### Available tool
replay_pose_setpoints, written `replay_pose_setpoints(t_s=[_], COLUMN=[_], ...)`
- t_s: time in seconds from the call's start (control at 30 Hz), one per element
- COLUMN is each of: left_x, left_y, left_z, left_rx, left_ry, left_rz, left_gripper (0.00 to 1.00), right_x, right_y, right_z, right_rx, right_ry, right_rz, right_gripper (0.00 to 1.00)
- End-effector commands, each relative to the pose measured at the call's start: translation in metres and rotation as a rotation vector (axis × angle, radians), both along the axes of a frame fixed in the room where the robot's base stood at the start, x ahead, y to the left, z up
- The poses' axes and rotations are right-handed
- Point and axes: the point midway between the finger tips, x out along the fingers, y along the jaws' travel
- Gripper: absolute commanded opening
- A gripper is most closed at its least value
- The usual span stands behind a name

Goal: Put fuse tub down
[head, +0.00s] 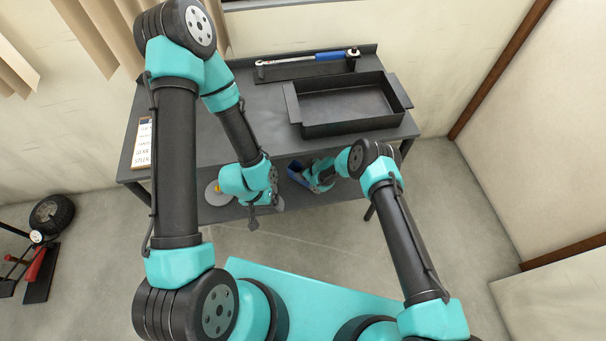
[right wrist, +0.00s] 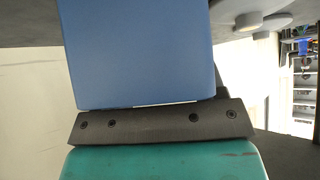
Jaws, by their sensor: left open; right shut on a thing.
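The blue fuse tub (head: 296,173) is just below the table's front edge, by the lower shelf (head: 232,211). It fills the upper middle of the right wrist view (right wrist: 138,50), so its inside is hidden there. My right gripper (head: 309,177) is shut on the tub. I cannot tell whether the tub touches the shelf. My left gripper (head: 253,223) is open and empty, pointing down in front of the shelf to the left of the tub.
The table (head: 190,130) carries a black tray (head: 350,128) at right, a torque wrench (head: 305,58) at the back and a written card (head: 143,143) at left. A round grey disc (head: 213,197) with something yellow is on the shelf's left. A wheel (head: 52,215) stands far left.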

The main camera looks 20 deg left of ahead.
Motion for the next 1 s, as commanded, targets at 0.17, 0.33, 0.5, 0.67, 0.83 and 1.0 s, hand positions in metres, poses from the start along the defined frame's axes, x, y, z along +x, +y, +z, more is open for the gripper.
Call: replay_pose_setpoints(t_s=[0.17, 0.33, 0.5, 0.67, 0.83, 1.0], left_x=[0.0, 0.0, 0.0, 0.0, 0.0, 0.0], left_y=[0.0, 0.0, 0.0, 0.0, 0.0, 0.0], left_z=[0.0, 0.0, 0.0, 0.0, 0.0, 0.0], left_rx=[0.0, 0.0, 0.0, 0.0, 0.0, 0.0], left_ry=[0.0, 0.0, 0.0, 0.0, 0.0, 0.0], left_rz=[0.0, 0.0, 0.0, 0.0, 0.0, 0.0], left_gripper=[0.89, 0.89, 0.89, 0.89, 0.89, 0.89], right_x=[0.0, 0.005, 0.005, 0.006, 0.006, 0.006], right_y=[0.0, 0.001, 0.001, 0.001, 0.001, 0.001], right_z=[0.0, 0.0, -0.02, -0.034, -0.035, -0.036], right_rx=[0.0, -0.001, -0.002, -0.002, -0.001, -0.001], right_ry=[0.0, -0.003, 0.0, -0.002, -0.001, -0.001], right_rz=[0.0, 0.0, -0.001, -0.001, 0.0, 0.0], right_gripper=[0.37, 0.37, 0.37, 0.37, 0.37, 0.37])
